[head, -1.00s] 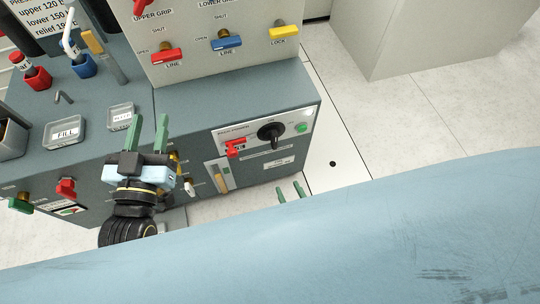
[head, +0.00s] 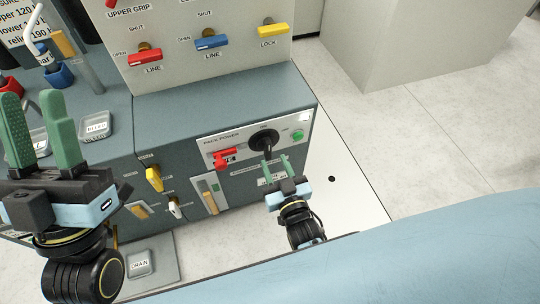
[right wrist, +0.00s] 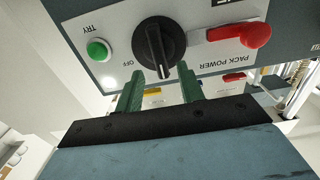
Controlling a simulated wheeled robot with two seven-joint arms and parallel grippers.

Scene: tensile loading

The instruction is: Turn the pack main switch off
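The pack main switch (head: 264,140) is a black rotary knob on the white PACK POWER panel (head: 240,150); it also shows in the right wrist view (right wrist: 159,45). Its ridged handle points toward my right gripper in both views. The word OFF is beside the knob in the wrist view. My right gripper (head: 276,163) is open just in front of the knob. In the wrist view its green fingertips (right wrist: 161,73) are on either side of the handle's near end; contact cannot be told. My left gripper (head: 38,120) is open and empty at the far left.
A red lever or tag (head: 224,158) is beside the knob, and a green TRY button (head: 298,135) is on its other side. Yellow (head: 154,179) and white valve handles are left of the panel. Above are the red, blue and yellow valve handles (head: 211,42).

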